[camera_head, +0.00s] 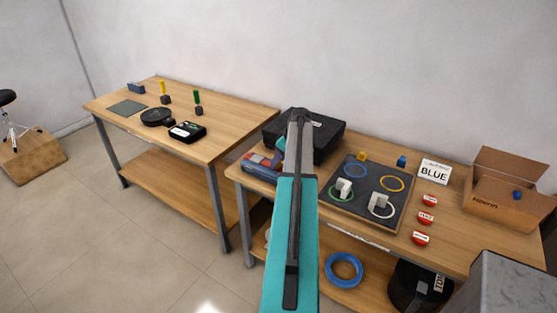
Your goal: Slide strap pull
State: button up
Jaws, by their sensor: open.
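No strap pull can be made out clearly in the head view. A black case (327,134) lies at the back left of the right table (408,252), with a small light label on its top. My teal and dark grey arm rises through the middle of the view and covers the case's left part. My gripper cannot be made out; the arm hides whatever lies behind it. A small teal part shows just left of the arm, beside the case.
A dark board (366,205) with coloured rings and white blocks lies right of my arm. Red buttons (426,218), a BLUE sign (434,172) and an open cardboard box (499,204) stand farther right. A red-blue tool (259,166) lies left. Another table (225,123) stands behind left.

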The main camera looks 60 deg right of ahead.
jog(key=shift+w+f, duration=0.1)
jog(key=shift+f, duration=0.25)
grip_shut()
jog(key=shift+d, duration=0.15)
